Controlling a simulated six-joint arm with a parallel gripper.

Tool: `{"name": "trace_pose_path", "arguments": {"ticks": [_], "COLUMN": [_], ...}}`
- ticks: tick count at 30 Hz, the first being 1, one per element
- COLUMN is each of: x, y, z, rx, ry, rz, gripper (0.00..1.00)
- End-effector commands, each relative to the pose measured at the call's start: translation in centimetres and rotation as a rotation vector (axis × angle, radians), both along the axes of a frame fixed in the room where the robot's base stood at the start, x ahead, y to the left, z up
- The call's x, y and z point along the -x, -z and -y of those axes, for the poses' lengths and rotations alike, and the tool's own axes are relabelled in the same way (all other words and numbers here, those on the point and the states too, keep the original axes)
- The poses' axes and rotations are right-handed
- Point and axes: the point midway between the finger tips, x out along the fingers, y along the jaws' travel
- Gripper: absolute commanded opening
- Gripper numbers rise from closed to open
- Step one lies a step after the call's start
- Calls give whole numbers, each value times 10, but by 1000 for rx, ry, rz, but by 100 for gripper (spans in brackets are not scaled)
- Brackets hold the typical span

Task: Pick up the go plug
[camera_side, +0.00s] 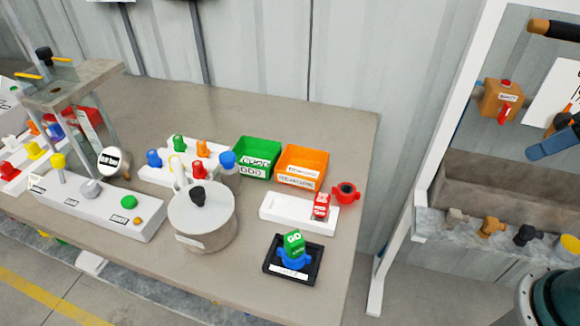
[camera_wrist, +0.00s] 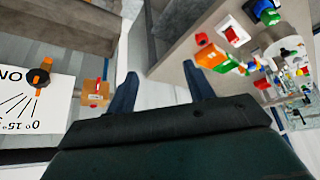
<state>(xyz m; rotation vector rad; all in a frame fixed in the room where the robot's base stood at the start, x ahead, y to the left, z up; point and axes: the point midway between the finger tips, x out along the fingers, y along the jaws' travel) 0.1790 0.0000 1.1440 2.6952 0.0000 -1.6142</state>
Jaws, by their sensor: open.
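The go plug looks to be the green piece marked "GO" (camera_side: 294,242) in the side view. It sits on a blue part (camera_side: 293,260) in a black tray (camera_side: 271,268) at the table's front right. In the wrist view the green piece (camera_wrist: 262,5) and blue part (camera_wrist: 270,17) show small at the top right. My gripper (camera_wrist: 160,72) is open and empty, fingers spread, in the wrist view. It is well away from the plug, with floor and the table edge beyond it.
A white tray (camera_side: 285,213) with a red block (camera_side: 321,206), a red ring (camera_side: 346,193), orange bin (camera_side: 303,168), green bin (camera_side: 257,160) and grey pot (camera_side: 202,215) stand around the black tray. A white-framed panel and shelf (camera_side: 510,192) with valves stand right of the table.

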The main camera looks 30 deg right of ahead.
Motion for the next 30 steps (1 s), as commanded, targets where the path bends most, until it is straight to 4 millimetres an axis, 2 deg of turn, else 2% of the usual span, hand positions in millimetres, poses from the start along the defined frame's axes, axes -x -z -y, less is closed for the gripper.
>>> {"name": "trace_pose_path", "arguments": {"ticks": [9, 14, 23, 30], "x": [-1, -8, -45, -83], "y": [0, -4, -16, -19], "z": [0, -5, -31, -68], "rx": [1, 10, 66, 124], "ry": [-5, -44, -261, -493], "rz": [-1, -16, -85, -151], "gripper": [53, 53, 53, 53]}}
